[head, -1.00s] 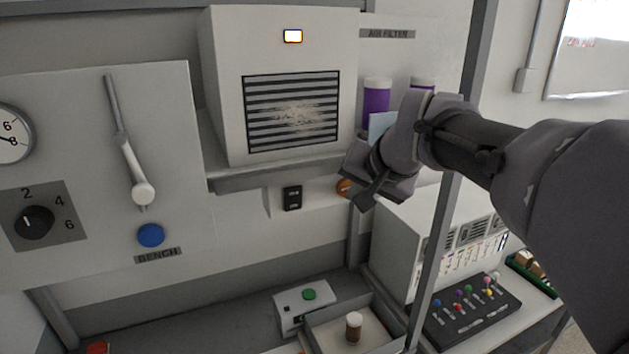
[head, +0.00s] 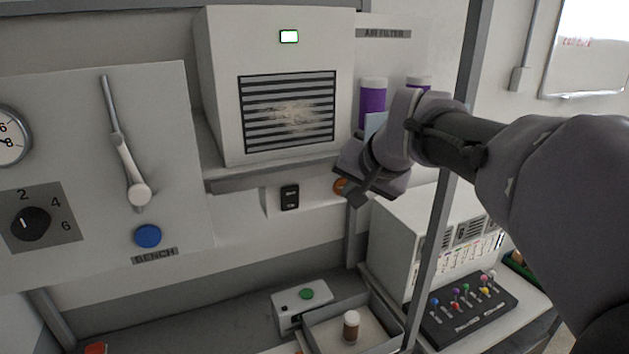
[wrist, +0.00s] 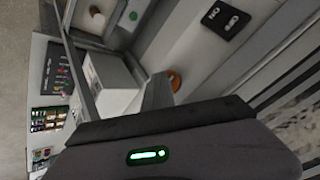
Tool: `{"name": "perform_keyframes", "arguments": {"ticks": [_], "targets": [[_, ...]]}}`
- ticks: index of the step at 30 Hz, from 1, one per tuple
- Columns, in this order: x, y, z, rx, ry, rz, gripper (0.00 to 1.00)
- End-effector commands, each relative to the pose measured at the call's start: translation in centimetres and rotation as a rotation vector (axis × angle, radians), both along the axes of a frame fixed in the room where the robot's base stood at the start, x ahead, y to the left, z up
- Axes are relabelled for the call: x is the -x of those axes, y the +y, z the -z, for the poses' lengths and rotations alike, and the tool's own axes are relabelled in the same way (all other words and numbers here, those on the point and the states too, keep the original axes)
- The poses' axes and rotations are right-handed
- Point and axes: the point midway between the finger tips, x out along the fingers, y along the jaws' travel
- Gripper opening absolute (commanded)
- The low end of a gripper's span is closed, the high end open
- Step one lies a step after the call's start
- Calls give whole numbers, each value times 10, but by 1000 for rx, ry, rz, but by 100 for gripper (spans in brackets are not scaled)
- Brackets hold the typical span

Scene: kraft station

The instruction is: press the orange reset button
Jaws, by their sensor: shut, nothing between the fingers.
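The orange reset button (head: 340,186) is on the pale wall panel under the air filter box, partly hidden by my gripper. In the wrist view the round orange button (wrist: 175,80) shows just beyond the fingers. My gripper (head: 357,197) is shut and empty, at the button's right in the head view. In the wrist view the fingers (wrist: 158,92) point toward it and overlap its edge. I cannot tell whether they touch. The air filter box (head: 217,100) has a small lit lamp (head: 289,36) with a green rim above its grille.
A black switch (head: 290,197) sits left of the button. A grey upright post (head: 441,230) stands right of my gripper. Below are a box with a green button (head: 306,294) and an open tray (head: 392,338) holding a bottle. A blue button (head: 147,236) is on the left panel.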

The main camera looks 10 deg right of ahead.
Motion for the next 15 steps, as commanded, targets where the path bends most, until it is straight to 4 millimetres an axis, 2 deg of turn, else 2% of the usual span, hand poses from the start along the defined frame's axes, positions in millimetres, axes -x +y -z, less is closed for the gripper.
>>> {"name": "perform_keyframes", "arguments": {"ticks": [15], "targets": [[16, -5, 0, 0, -1, 0, 0]]}}
